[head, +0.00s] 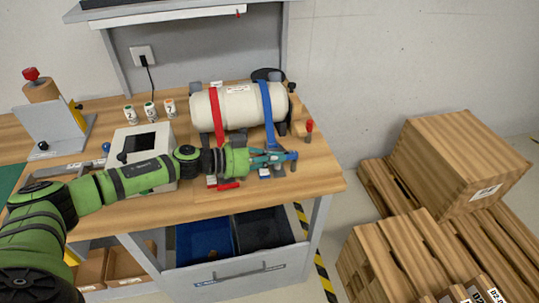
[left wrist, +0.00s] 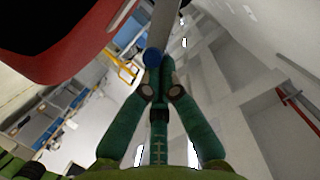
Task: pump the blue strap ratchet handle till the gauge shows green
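A white tank (head: 240,108) lies on the wooden bench, with a red strap (head: 216,118) and a blue strap (head: 267,112) around it. My left gripper (head: 284,157) reaches in front of the tank at the foot of the blue strap. Its fingers are drawn together on the blue ratchet handle (head: 292,155). In the left wrist view the handle's blue round end (left wrist: 152,55) shows at the fingertips, beside a grey bar. A red handle (head: 228,186) lies below the red strap. I cannot make out a gauge reading. My right gripper is not in view.
A white box with a dark screen (head: 140,145) stands left on the bench, behind my left arm. Small labelled cans (head: 150,110) are behind it. A red-topped peg (head: 309,128) stands right of the tank. Pallets and a wooden crate (head: 455,160) fill the floor at right.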

